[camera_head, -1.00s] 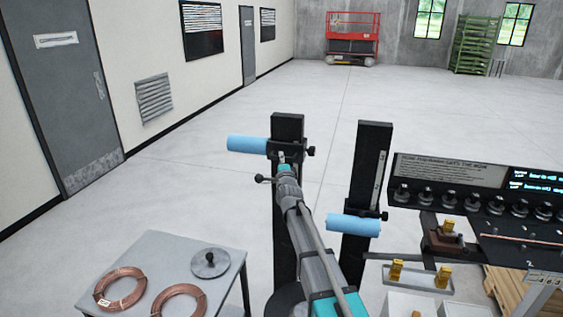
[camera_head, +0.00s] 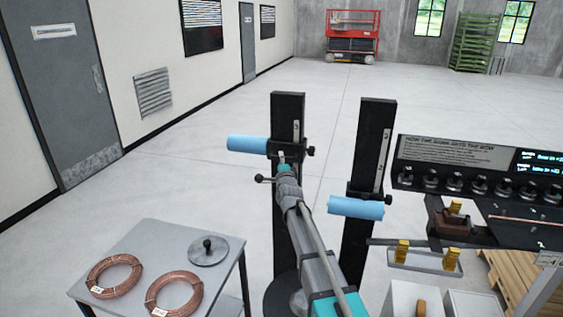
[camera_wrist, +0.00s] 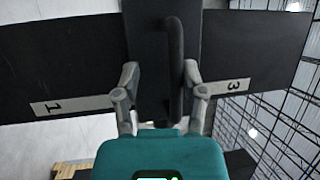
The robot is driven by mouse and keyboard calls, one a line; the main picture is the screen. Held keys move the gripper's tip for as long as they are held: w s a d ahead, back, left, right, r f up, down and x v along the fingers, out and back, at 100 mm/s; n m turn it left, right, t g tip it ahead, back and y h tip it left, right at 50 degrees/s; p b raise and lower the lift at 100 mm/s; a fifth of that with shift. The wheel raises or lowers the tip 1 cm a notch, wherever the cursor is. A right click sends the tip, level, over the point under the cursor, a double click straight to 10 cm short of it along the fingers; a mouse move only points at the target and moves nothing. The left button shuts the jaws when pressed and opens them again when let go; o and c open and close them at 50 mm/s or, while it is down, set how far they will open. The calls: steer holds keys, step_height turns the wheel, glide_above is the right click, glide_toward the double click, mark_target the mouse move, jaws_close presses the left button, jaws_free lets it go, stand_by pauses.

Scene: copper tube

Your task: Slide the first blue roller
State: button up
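The left blue roller (camera_head: 247,144) sits on the left black post (camera_head: 287,112), below its top. The right blue roller (camera_head: 355,208) sits lower on the right black post (camera_head: 376,130). My gripper (camera_head: 283,162) is at the left post, just right of and slightly below the left roller's inner end. In the wrist view my gripper's fingers (camera_wrist: 161,75) stand apart, with a black bar-like handle (camera_wrist: 175,60) between them, close to the right finger. I cannot tell whether it touches. Black surfaces with labels 1 and 3 lie behind.
A grey table (camera_head: 133,233) with copper coils (camera_head: 114,276) stands at lower left. A black bench (camera_head: 510,225) with several knobs and a sign stands at right.

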steer(key=shift+f+b, duration=3.75)
steer(key=shift+f, duration=0.35)
steer(key=s+f+n+g, duration=0.1)
steer(key=s+f+n, duration=0.1)
steer(key=s, duration=0.5)
steer(key=s+d+f+n+g+y+b, duration=0.1)
steer(key=s+f, duration=0.3)
steer(key=s, duration=0.4)
steer(key=shift+d+f+n+g, duration=0.25)
steer(key=shift+n+g, duration=0.25)
steer(key=shift+g, duration=0.3)
steer(key=shift+s, duration=0.1)
steer(key=shift+w+a+r+m+t+h, duration=0.15)
steer(key=shift+w+r+m+t, duration=0.1)
steer(key=shift+r+m+t, duration=0.5)
steer(key=shift+w+r+m+t+h, duration=0.25)
steer(key=shift+r+m+t, duration=0.3)
steer(key=shift+r, duration=0.45)
steer(key=shift+w+a+r+m+t+h, duration=0.1)
steer(key=shift+w+r+m+t, duration=0.2)
steer(key=shift+r+m+t, duration=0.35)
steer(key=shift+w+r, duration=0.1)
steer(key=shift+r, duration=0.1)
